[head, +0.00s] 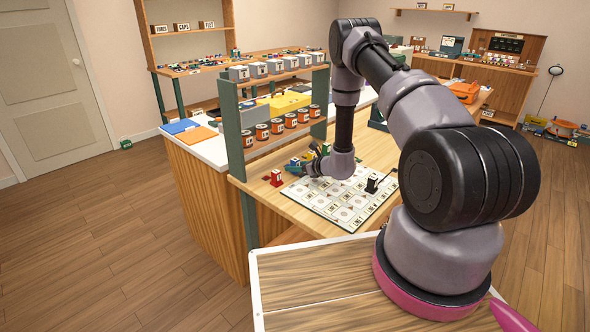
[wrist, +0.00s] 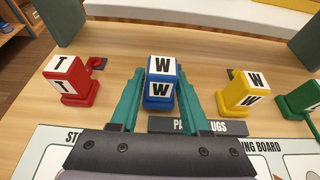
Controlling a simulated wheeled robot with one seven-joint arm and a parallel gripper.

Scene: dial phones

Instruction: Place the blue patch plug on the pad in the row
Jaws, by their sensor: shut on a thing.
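The blue patch plug (wrist: 160,85) stands on the wooden table, with a white W label on its top and front. In the wrist view my gripper (wrist: 162,98) has its teal fingers on both sides of it, shut on it. In the head view my gripper (head: 304,166) is low at the far edge of the white board (head: 335,211), and the plug there is partly hidden. The pads show as squares on the board; my arm hides some of them. A black plug (head: 371,184) stands on the board's right part.
A red plug (wrist: 70,80) marked T stands left of the blue one. A yellow plug (wrist: 239,90) marked W and a green plug (wrist: 299,99) stand to the right. A dark label strip (wrist: 198,126) lies before them. A shelf with orange-labelled cans (head: 277,126) rises at the left.

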